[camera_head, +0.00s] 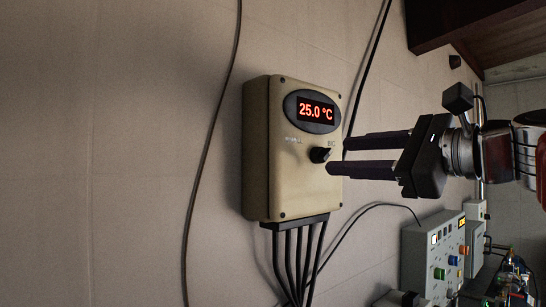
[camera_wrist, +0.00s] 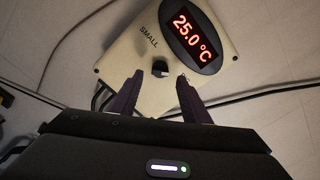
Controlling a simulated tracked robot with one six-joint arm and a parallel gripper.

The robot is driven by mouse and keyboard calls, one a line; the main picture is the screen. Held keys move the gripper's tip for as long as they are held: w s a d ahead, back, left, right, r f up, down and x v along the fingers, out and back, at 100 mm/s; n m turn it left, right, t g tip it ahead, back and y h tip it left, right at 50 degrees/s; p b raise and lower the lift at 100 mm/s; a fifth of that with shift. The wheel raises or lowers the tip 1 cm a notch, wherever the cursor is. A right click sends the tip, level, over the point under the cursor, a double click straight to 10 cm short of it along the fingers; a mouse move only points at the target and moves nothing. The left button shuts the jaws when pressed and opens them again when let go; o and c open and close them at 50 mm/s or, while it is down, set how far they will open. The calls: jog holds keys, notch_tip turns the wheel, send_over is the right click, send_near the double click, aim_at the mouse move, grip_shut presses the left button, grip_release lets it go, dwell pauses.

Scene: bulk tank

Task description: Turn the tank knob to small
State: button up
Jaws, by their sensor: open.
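The tank control box (camera_head: 262,160) is beige and fixed to the wall, with a red display (camera_head: 316,111) reading 25.0 °C. The small black knob (camera_head: 320,155) sits on its face below the display. In the wrist view the knob (camera_wrist: 160,68) lies between and beyond the fingertips, with the word SMALL on the box (camera_wrist: 120,60) to its upper left. My gripper (camera_head: 335,157) is open and empty, its two dark fingers pointing at the box face near the knob. It also shows in the wrist view (camera_wrist: 160,78). I cannot tell whether a finger touches the box.
Several black cables (camera_head: 295,255) leave the bottom of the box. Thin cables (camera_head: 212,130) run along the wall on both sides. A grey panel with coloured buttons (camera_head: 436,258) stands at the lower right. The wall left of the box is mostly clear.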

aim_at(329, 156)
jog(key=shift+x, duration=2.1)
jog(key=c, duration=1)
